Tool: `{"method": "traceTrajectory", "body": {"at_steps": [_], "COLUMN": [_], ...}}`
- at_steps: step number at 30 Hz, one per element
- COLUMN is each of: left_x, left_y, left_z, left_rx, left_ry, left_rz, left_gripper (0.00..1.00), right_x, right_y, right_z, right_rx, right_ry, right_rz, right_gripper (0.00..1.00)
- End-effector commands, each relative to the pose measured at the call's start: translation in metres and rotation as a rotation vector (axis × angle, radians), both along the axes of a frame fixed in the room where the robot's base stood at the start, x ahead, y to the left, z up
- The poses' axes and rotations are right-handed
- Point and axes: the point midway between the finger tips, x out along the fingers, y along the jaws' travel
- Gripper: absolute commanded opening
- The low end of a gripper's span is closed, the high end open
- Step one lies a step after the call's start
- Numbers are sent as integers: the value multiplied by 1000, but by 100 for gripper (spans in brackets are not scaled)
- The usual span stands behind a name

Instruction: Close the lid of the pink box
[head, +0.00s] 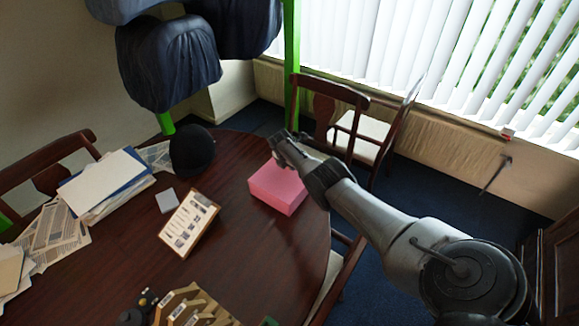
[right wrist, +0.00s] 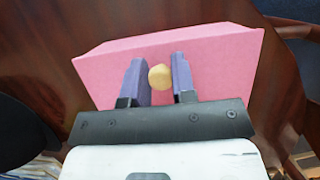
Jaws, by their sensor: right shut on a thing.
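The pink box (head: 277,188) stands on the dark table near its right edge. In the right wrist view a broad pink face (right wrist: 215,65) of the box fills the upper middle. A small yellowish knob (right wrist: 160,77) shows in front of this face. My right gripper (head: 280,140) is at the box's far side in the head view. In the right wrist view its purple fingers (right wrist: 159,80) stand on both sides of the knob and are shut on it. No seam between lid and box is clear, so I cannot tell how far the lid is open. My left gripper is out of view.
A framed sheet (head: 189,222) and a small grey card (head: 166,201) lie left of the box. A black rounded object (head: 192,150) stands at the back. Papers (head: 104,183) cover the table's left. Chairs (head: 345,125) stand around the table. Bare tabletop lies in front of the box.

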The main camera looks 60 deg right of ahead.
Motion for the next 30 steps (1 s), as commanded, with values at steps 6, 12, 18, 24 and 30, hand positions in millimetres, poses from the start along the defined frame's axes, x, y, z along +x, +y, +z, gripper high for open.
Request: {"method": "traceTrajectory", "body": {"at_steps": [6, 12, 18, 24, 30], "left_x": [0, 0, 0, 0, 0], "left_y": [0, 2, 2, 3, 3], "left_z": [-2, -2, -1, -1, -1], "left_rx": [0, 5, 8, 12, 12], "left_ry": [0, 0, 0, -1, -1], "left_rz": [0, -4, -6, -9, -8], "left_gripper": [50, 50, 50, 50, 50], "right_x": [-4, -4, -3, -2, -2], "right_y": [-3, -3, -1, 0, 0], "right_z": [-4, -5, -4, -4, -3], "right_rx": [-9, -6, -3, -1, 1], "right_ry": [3, 4, 5, 5, 3], "right_rz": [1, 0, 1, 1, 1], "right_gripper": [0, 35, 50, 50, 50]}}
